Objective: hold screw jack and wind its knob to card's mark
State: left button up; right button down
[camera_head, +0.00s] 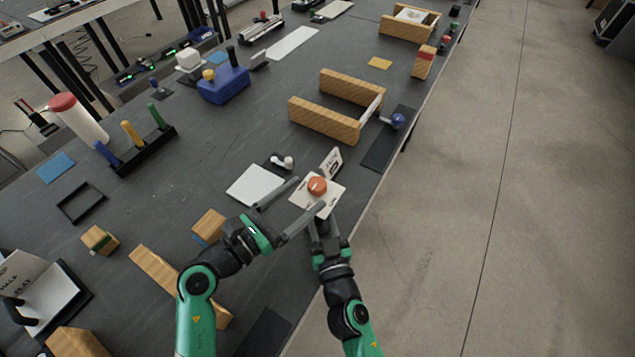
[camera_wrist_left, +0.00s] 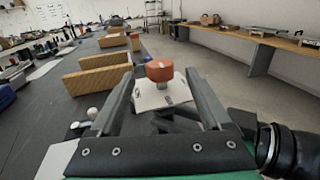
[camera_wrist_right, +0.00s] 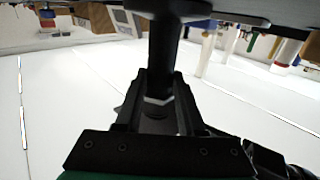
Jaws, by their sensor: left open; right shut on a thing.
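The screw jack's orange-red knob (camera_head: 317,186) sits above its white top plate (camera_head: 328,206), near the table's right edge. In the left wrist view the knob (camera_wrist_left: 159,69) stands on a short metal stem between the fingers. My left gripper (camera_head: 297,206) is open, its fingers on either side of the knob and apart from it. My right gripper (camera_head: 323,232) is below the plate; in the right wrist view it is shut on the jack's dark column (camera_wrist_right: 163,75). A white card (camera_head: 331,163) with dark print stands just behind the knob; its mark is too small to read.
A white pad (camera_head: 255,185) and a small dark item with a white knob (camera_head: 282,162) lie left of the jack. A wooden-sided frame (camera_head: 326,122) and a blue ball knob (camera_head: 397,120) stand beyond. Open floor lies right of the table edge.

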aim_at(317, 183)
pick_arm(q)
jog(key=x, duration=0.4)
jog(key=shift+w+d, duration=0.25)
jog(key=shift+d, duration=0.05)
jog(key=shift+c, duration=0.2)
grip_shut()
jog(key=shift+w+a+m+g+h, duration=0.1)
jog(key=shift+a+m+g+h, duration=0.05)
jog(key=shift+m+g+h, duration=1.85)
jog(key=shift+m+g, duration=0.4)
jog(key=shift+g, duration=0.8)
jog(key=shift+o, duration=0.2)
grip_release()
